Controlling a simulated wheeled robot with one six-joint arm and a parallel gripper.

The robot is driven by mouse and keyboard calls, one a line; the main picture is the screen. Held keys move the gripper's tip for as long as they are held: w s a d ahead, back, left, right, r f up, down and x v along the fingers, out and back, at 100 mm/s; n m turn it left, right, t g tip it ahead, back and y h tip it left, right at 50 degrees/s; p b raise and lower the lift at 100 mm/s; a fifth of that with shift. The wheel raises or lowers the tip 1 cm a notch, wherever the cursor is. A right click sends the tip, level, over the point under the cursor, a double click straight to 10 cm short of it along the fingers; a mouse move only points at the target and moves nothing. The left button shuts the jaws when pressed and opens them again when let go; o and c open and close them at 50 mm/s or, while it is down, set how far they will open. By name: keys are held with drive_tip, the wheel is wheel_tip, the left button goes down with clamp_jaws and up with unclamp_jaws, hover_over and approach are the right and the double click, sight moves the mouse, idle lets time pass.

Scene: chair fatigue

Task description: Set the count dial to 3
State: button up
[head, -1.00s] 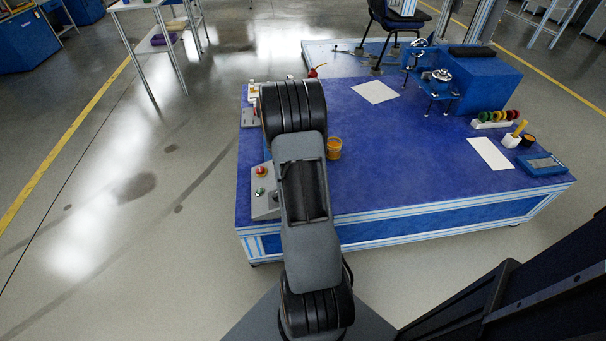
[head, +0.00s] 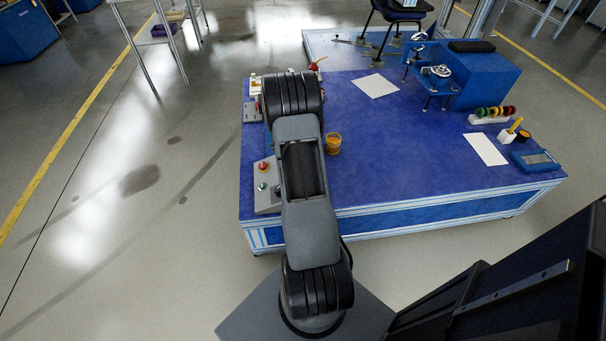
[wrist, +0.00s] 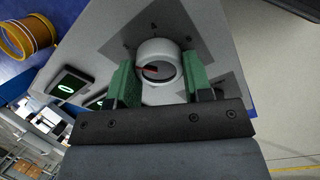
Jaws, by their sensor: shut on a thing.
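The count dial (wrist: 158,50) is a white round knob with a dark red pointer mark on its face, in the middle of the wrist view. It sits on a light grey panel (wrist: 120,18) with darker grey patches around it. My gripper (wrist: 160,78) has green fingers, one on each side of the dial, and is shut on it. In the head view my arm hides the gripper and the dial.
Black squares with green marks (wrist: 67,87) lie left of the dial on the panel. An orange-yellow ring-shaped container (wrist: 28,35) is nearby, also on the blue table (head: 420,160) in the head view. A box with red and green buttons (head: 265,205) stands at the table's left edge.

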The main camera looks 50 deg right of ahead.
idle(0.4)
drive_tip(key=o, duration=0.9)
drive_tip(key=p+v, duration=0.2)
drive_tip(key=v, duration=1.2)
drive_tip(key=shift+p, duration=0.35)
